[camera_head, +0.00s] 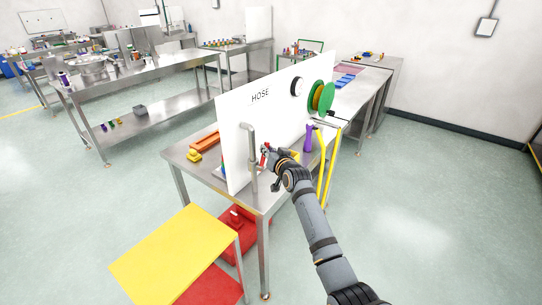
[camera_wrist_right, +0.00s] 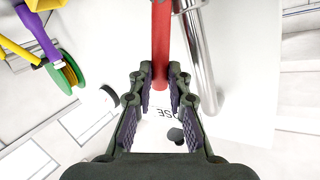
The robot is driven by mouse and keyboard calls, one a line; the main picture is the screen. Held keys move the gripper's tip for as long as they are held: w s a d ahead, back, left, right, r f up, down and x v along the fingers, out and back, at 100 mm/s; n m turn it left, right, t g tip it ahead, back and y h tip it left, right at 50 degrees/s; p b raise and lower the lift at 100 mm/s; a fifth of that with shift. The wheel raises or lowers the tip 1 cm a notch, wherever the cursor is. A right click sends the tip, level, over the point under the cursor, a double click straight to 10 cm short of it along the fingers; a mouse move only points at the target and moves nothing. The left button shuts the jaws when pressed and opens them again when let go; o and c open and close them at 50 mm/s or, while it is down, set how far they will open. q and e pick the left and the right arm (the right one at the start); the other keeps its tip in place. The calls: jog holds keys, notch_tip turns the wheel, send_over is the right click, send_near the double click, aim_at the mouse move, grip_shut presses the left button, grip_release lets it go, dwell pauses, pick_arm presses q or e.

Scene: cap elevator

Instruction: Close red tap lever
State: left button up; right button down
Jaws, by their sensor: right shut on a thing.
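The red tap lever (camera_wrist_right: 161,40) comes down from the top of the right wrist view, and its lower end lies between my fingertips. In the head view only a small red bit of the lever (camera_head: 264,157) shows beside my gripper. A grey metal pipe (camera_head: 252,158) stands upright in front of the white panel marked HOSE; it also shows in the right wrist view (camera_wrist_right: 198,60), just right of the lever. My right gripper (camera_wrist_right: 161,90) is shut on the lever, with a finger on each side; it also shows in the head view (camera_head: 267,155). My left gripper is not in view.
The white HOSE panel (camera_head: 225,115) stands on a steel table (camera_head: 262,200). A green reel (camera_head: 321,97), a purple handle (camera_head: 309,138) and yellow bars (camera_head: 331,160) are to the right. A yellow-topped stand (camera_head: 170,250) is at the front left. The floor at right is clear.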

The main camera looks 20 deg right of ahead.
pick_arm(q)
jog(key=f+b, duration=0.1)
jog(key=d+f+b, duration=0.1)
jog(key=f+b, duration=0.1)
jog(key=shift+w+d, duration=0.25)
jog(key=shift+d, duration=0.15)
pick_arm(e)
jog(key=w+d+f+m+g+y, duration=0.3)
jog(key=d+f+m+g+y, duration=0.1)
jog(key=f+m+g, duration=0.2)
jog(key=shift+w+d+f+m+g+y, duration=0.2)
jog(key=shift+d+m+g+y, duration=0.15)
jog(key=shift+m, duration=0.55)
jog(key=shift+a, duration=0.1)
jog(key=c, duration=1.3)
grip_release()
